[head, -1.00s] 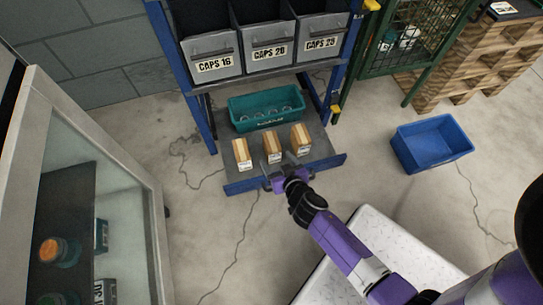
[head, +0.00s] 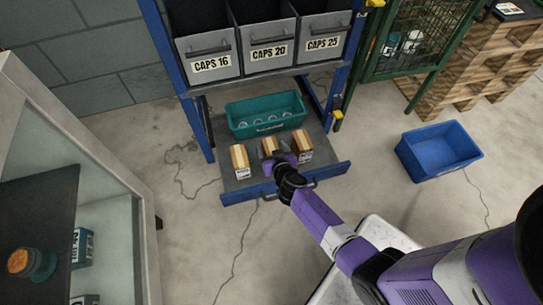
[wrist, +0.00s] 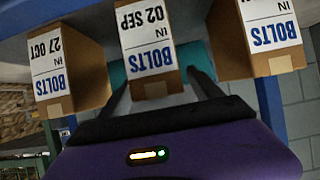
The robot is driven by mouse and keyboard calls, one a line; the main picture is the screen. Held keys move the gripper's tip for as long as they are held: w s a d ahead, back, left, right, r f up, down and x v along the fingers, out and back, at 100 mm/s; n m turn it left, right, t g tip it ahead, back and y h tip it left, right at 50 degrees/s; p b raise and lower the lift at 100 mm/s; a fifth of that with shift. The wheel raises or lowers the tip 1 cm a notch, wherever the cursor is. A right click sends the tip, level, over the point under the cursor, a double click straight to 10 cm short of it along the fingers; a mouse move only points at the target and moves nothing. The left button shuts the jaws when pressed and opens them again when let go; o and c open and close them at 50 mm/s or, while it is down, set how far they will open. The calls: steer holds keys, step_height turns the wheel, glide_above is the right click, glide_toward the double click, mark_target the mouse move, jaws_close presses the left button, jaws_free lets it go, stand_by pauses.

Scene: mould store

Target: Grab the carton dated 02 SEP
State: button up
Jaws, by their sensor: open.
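The 02 SEP carton (wrist: 146,32) is the middle of three brown cartons in the wrist view, its white BOLTS label upside down there. In the head view it is the middle carton (head: 268,144) on the low pulled-out shelf, partly hidden by my gripper (head: 278,157). My gripper is open, and in the wrist view its dark fingers (wrist: 161,80) point toward the carton, one near each side of its lower end. Whether they touch it I cannot tell. The 27 OCT carton (wrist: 47,65) is left in the wrist view, right in the head view (head: 303,142).
A third BOLTS carton (wrist: 269,38), its date cut off, stands on the other side; it is left in the head view (head: 240,160). A teal bin (head: 266,123) sits behind the cartons. Grey CAPS bins (head: 268,55) are above. A blue crate (head: 438,165) stands on the floor right.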

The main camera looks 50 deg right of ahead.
steer(key=shift+w+d, duration=0.1)
jaws_close()
stand_by(0.3)
